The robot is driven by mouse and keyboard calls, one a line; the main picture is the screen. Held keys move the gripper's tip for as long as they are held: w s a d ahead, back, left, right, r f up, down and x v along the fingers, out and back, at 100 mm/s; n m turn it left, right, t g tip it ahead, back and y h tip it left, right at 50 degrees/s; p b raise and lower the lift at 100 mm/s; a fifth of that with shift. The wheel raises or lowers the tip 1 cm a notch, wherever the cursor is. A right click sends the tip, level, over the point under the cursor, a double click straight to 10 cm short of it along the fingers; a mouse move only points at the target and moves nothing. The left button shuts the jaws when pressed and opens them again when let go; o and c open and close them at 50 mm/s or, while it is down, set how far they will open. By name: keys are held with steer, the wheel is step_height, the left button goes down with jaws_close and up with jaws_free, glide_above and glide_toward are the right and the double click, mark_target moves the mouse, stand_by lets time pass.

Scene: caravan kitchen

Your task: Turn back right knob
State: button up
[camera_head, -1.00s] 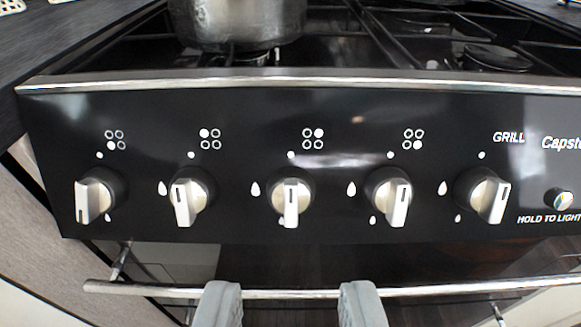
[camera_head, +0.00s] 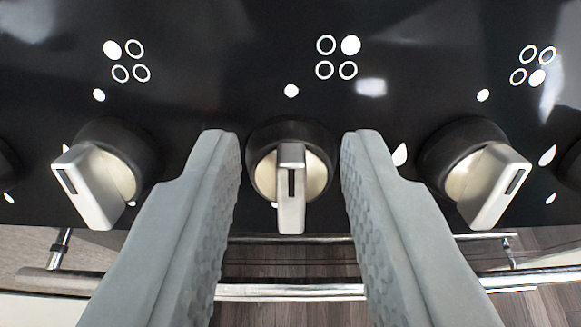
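The back right knob (camera_head: 291,185) is in the middle of the view, a silver knob on a black collar. The burner mark (camera_head: 337,58) above it has its top right circle filled. Its grip points straight down. My gripper (camera_head: 291,150) is open, with one grey finger on each side of this knob. A gap shows between each finger and the knob, so neither seems to touch it.
A knob (camera_head: 90,180) with the top left circle filled is close outside the left finger. Another knob (camera_head: 480,180) with the bottom right circle filled is close outside the right finger. The oven door's handle bar (camera_head: 290,291) runs below the panel.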

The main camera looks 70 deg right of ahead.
jaws_close()
steer(key=shift+n, duration=0.3)
steer(key=n, duration=0.6)
steer(key=shift+w+a+f, duration=0.1)
steer(key=shift+w+a, duration=0.05)
steer(key=shift+w, duration=0.15)
steer(key=n, duration=0.6)
steer(key=shift+w+a+f, duration=0.2)
steer(key=n, duration=0.5)
steer(key=shift+a+f+y, duration=0.15)
steer(key=shift+f+y, duration=0.15)
steer(key=shift+n, duration=0.4)
jaws_free()
